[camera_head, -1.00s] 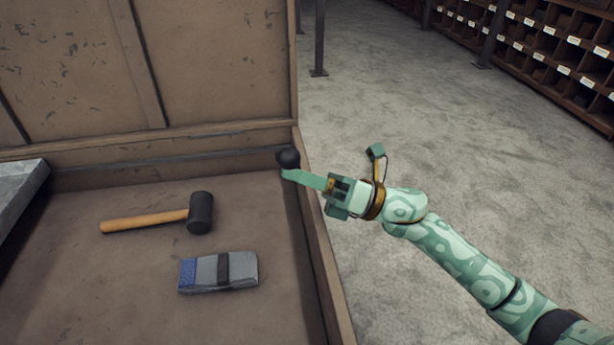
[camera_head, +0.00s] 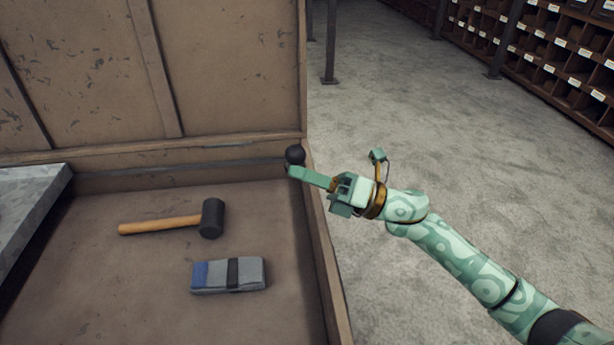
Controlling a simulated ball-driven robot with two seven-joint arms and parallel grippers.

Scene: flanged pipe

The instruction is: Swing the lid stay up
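The lid stay (camera_head: 215,166) is a thin dark bar lying low along the back wall of the open chest. A black ball knob (camera_head: 295,155) is at its right end, by the chest's back right corner. The chest's lid (camera_head: 225,65) stands raised behind. My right gripper (camera_head: 292,171) reaches in over the right wall, with its green fingertips at the knob's underside. The fingers show edge-on and overlap, so I cannot tell whether they are closed on the knob. My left gripper is not in view.
A mallet (camera_head: 165,224) with a wooden handle and a folded grey-blue cloth (camera_head: 250,274) lie on the chest floor. A grey slab (camera_head: 30,200) is at the left. Shelves (camera_head: 560,60) stand far right, beyond open floor.

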